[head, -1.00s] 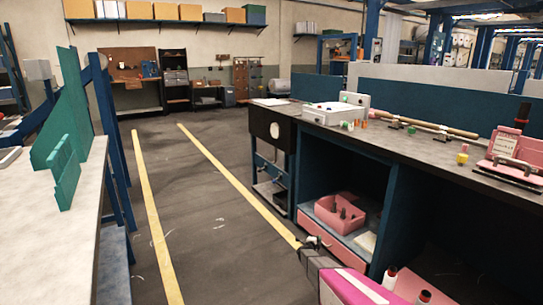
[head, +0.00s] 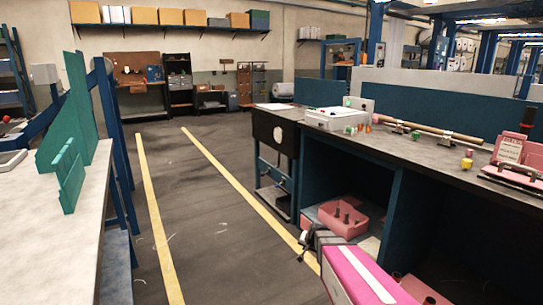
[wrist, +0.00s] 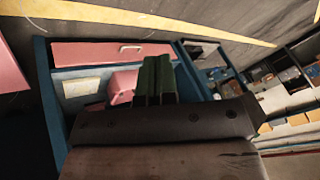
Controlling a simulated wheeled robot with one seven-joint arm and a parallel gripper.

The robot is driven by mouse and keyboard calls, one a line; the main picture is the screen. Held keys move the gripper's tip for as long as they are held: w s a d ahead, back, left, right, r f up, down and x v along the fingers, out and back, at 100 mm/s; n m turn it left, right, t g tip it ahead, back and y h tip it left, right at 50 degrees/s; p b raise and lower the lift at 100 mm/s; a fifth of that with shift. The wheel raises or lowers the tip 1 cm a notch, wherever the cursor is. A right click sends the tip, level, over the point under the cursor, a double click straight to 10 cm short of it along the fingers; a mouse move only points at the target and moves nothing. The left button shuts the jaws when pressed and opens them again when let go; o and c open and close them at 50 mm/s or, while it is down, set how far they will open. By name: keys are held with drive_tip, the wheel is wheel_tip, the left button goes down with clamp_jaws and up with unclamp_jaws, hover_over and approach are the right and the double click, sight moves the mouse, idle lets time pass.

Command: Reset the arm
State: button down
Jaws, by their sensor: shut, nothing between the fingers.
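My gripper (head: 304,246) shows at the lower middle of the head view, in front of the open shelf of the dark workbench. My magenta arm link runs from it to the bottom edge. In the wrist view the two dark fingers (wrist: 156,80) are together with nothing between them. Behind them are a pink bin (wrist: 122,84) and a pink drawer front (wrist: 110,53). The gripper touches nothing that I can see.
The dark workbench (head: 400,160) fills the right side, with a white box (head: 335,119) and a pink device (head: 510,150) on top. A pale table (head: 60,230) with green panels stands at left. The floor aisle (head: 200,220) between yellow lines is clear.

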drive_tip(key=s+d+r+n+g+h, duration=0.1)
drive_tip(key=s+r+n+g, duration=0.1)
drive_tip(key=s, duration=0.8)
drive_tip(key=s+d+r+n+g+h, duration=0.1)
drive_tip(key=s+r+g, duration=0.3)
drive_tip(key=s, duration=0.6)
wheel_tip(320, 180, up, 2)
drive_tip(key=shift+s+d+r+n, duration=0.1)
drive_tip(key=shift+s+d+n, duration=0.15)
drive_tip(key=shift+d+n, duration=0.3)
drive_tip(key=shift+a, duration=0.1)
